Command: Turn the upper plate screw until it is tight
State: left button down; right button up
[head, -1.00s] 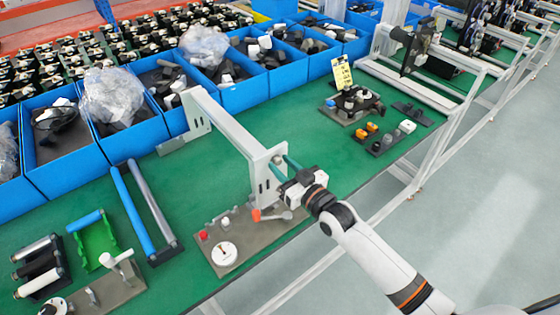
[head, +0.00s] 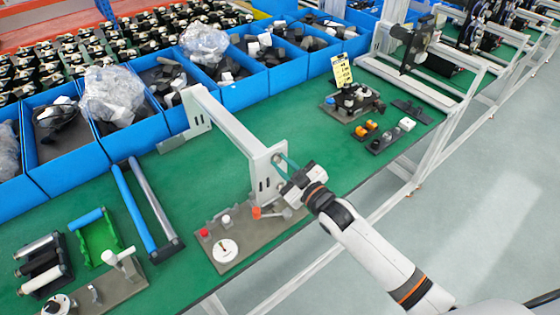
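A light grey bracket frame (head: 236,132) stands on the green table, with an upright end plate (head: 266,178) near the table's front edge. My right gripper (head: 285,168) reaches in from the lower right, its teal fingers at the upper part of the end plate's right face. The upper screw is too small, and too covered by the fingers, to make out. Whether the fingers are closed on it cannot be told. My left gripper is not in view.
A grey base plate (head: 235,240) with a white dial (head: 224,250), a red knob (head: 204,233) and an orange-red part (head: 256,213) lies below the end plate. Blue bins (head: 130,135) line the back.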

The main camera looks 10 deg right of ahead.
grip_shut()
jog(key=shift+r+m+p, duration=0.2)
jog(key=shift+m+p, duration=0.35)
jog(key=shift+m, duration=0.45)
jog(key=shift+m+p, duration=0.35)
jog(key=shift+m, duration=0.85)
jog(key=m, duration=0.5)
jog(key=shift+f, duration=0.2)
jog(key=shift+o, duration=1.9)
grip_release()
jog(key=shift+w, duration=0.1)
